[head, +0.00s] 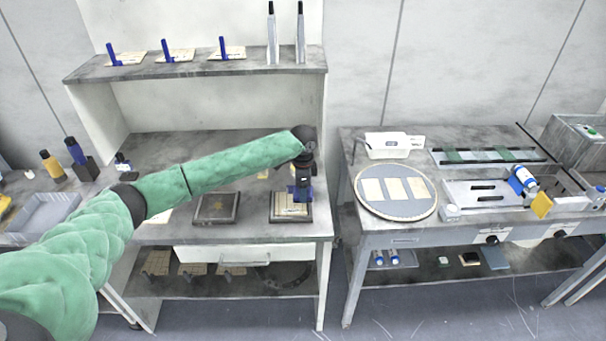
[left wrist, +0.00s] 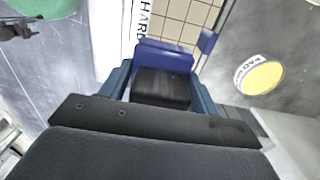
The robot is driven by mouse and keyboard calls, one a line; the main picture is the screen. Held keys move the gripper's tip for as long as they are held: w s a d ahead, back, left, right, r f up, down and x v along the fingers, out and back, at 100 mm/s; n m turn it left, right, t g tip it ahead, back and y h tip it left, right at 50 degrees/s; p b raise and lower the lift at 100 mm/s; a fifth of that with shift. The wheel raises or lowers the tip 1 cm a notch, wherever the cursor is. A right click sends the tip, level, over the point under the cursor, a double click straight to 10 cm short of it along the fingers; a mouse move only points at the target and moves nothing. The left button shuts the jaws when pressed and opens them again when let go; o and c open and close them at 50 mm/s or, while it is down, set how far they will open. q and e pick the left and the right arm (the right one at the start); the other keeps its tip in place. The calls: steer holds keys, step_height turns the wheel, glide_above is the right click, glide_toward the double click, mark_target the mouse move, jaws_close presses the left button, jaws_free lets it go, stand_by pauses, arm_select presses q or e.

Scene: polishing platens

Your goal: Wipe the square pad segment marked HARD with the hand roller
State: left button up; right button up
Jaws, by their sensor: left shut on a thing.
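My left gripper (head: 303,188) is over the square pad segment (head: 291,208) at the right end of the left bench. The left wrist view shows the gripper (left wrist: 160,92) shut on a black grip with a blue body, which looks like the hand roller (left wrist: 165,54). Beyond it lies a cream, grid-lined pad surface (left wrist: 185,22) with a white strip marked HARD (left wrist: 143,18) beside it. Whether the roller touches the pad is hidden. My right gripper is not in view.
A dark square plate (head: 216,208) lies left of the pad. On the right bench are a round platen (head: 408,212) with pale pieces and a white bin (head: 388,151). A round yellow-topped container (left wrist: 260,76) shows in the wrist view. A shelf (head: 195,67) stands above.

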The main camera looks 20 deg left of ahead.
arm_select(q)
step_height(320, 180, up, 4)
steer(key=p, duration=0.2)
steer(key=shift+f+p, duration=0.2)
steer(key=shift+p, duration=0.1)
steer(key=shift+r+p, duration=0.3)
steer(key=shift+r, duration=0.1)
steer(key=shift+r+p, duration=0.3)
steer(key=shift+r, duration=0.15)
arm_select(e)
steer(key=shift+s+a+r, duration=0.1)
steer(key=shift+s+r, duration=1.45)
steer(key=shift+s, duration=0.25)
